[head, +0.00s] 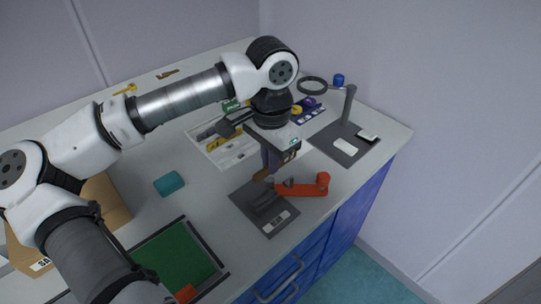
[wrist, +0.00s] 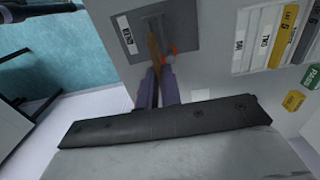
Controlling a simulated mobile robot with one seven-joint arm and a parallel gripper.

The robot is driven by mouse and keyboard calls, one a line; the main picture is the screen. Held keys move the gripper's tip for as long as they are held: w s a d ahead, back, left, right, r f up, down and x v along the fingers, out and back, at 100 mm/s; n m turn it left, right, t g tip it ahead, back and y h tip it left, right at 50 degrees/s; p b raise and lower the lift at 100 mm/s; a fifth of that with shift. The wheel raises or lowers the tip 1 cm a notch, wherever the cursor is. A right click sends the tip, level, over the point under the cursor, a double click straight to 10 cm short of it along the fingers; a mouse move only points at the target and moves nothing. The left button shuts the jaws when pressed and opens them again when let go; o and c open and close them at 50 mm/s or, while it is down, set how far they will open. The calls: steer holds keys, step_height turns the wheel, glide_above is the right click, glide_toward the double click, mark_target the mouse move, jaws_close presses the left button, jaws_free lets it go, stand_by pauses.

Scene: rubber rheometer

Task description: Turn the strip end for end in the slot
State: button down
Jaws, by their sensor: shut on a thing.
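My gripper (head: 268,172) points down over the dark fixture plate (head: 270,229) near the counter's front edge. In the wrist view its two purple fingers (wrist: 158,90) are closed on a brown strip (wrist: 154,50). The strip's far end reaches over the same plate (wrist: 185,40), toward the grey slot block (wrist: 150,24). In the head view a little of the brown strip (head: 261,175) shows beside the fingers. I cannot tell whether its end is inside the slot or just above it. A red-orange lever (head: 306,189) extends right from the fixture.
A white compartment tray (head: 238,157) with labels stands behind the gripper. A magnifier stand (head: 348,108) on a dark base is at right. A teal block (head: 169,184), a green mat (head: 178,256) and a cardboard box (head: 104,204) are at left. Bare counter lies between the block and fixture.

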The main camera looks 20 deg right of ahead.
steer(key=shift+f+b, duration=0.1)
steer(key=shift+b, duration=0.2)
step_height(320, 180, down, 5)
steer(key=b, duration=0.5)
steer(key=shift+f, duration=0.1)
steer(key=shift+f, duration=0.1)
steer(key=c, duration=1.5)
jaws_free()
step_height(320, 180, up, 14)
steer(key=shift+d+b, duration=0.1)
steer(key=shift+b, duration=0.35)
